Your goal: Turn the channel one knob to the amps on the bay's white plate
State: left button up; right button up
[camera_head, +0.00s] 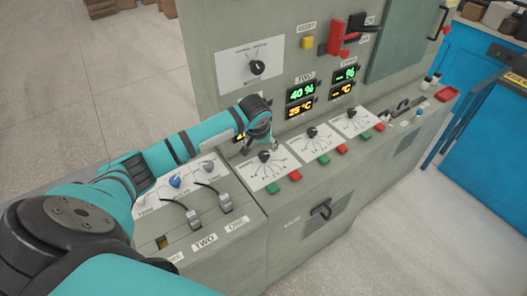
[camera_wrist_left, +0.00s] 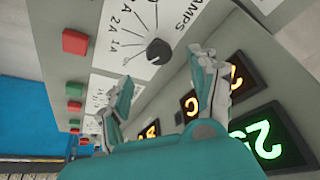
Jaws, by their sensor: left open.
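A black dial knob (camera_head: 264,156) sits on the leftmost white scale plate (camera_head: 271,178) of the sloping console. It also shows in the left wrist view (camera_wrist_left: 158,51), beside printed lines and the word AMPS. I cannot tell which mark it points to. My left gripper (camera_head: 260,146) is open and empty, just above and behind this knob. In the left wrist view its two fingers (camera_wrist_left: 162,86) are spread, with the knob beyond them, apparently untouched. The arm hides part of the panel, including any channel label there. I cannot pick out the bay's white plate for sure.
Two similar knobs (camera_head: 311,132) (camera_head: 351,112) stand to the right, with green and red buttons below each. Lit displays (camera_head: 301,92) are on the upright panel behind. A blue knob (camera_head: 176,181) and levers (camera_head: 224,202) lie to the left. A red handle (camera_head: 340,37) juts out above.

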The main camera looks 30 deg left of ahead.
aim_at(264, 154)
pick_arm(q)
jog(key=x, duration=0.7)
jog(key=shift+d, duration=0.1)
jog(key=shift+w+f, duration=0.15)
jog(key=shift+f, duration=0.1)
jog(key=c, duration=1.1)
jog(key=shift+c, duration=0.2)
